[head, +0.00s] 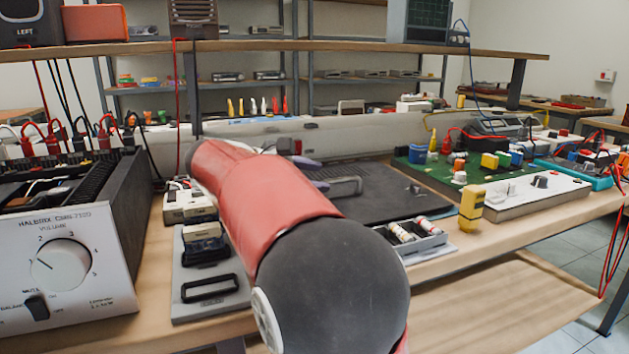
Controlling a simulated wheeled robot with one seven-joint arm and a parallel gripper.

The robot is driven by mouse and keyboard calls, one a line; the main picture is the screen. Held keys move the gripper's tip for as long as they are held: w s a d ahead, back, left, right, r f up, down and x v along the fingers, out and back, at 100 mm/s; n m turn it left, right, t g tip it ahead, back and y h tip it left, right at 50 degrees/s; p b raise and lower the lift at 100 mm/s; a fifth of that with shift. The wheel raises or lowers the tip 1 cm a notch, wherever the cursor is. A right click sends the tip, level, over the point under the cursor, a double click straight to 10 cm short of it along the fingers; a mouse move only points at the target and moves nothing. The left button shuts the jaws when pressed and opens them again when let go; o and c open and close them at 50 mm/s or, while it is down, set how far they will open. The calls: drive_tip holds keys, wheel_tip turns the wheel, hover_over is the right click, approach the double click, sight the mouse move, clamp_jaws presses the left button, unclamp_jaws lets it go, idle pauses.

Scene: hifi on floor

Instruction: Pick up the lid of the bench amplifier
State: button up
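The bench amplifier (62,262) stands at the left front, with a white volume panel and an open top showing dark fins. A flat dark panel (392,196) with a grey bar handle (344,187) lies on the bench behind my arm; it looks like the lid, though I cannot be sure. My gripper (314,174) is mostly hidden behind my red arm. Two purplish fingertips show apart at the handle's left end. I cannot tell whether they touch it. The panel's left part is hidden.
A small grey tray (414,240) and a yellow block (471,207) stand at the bench's front edge. A green circuit board (440,172) lies to the right. A shelf (350,46) runs above the back.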

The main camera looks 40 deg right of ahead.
sight(336, 179)
drive_tip(key=shift+w+d, duration=0.2)
drive_tip(key=shift+w, duration=0.1)
drive_tip(key=x, duration=0.7)
drive_tip(key=shift+d+f, duration=0.15)
drive_tip(key=shift+f, duration=0.1)
drive_tip(key=shift+r, duration=0.1)
clamp_jaws()
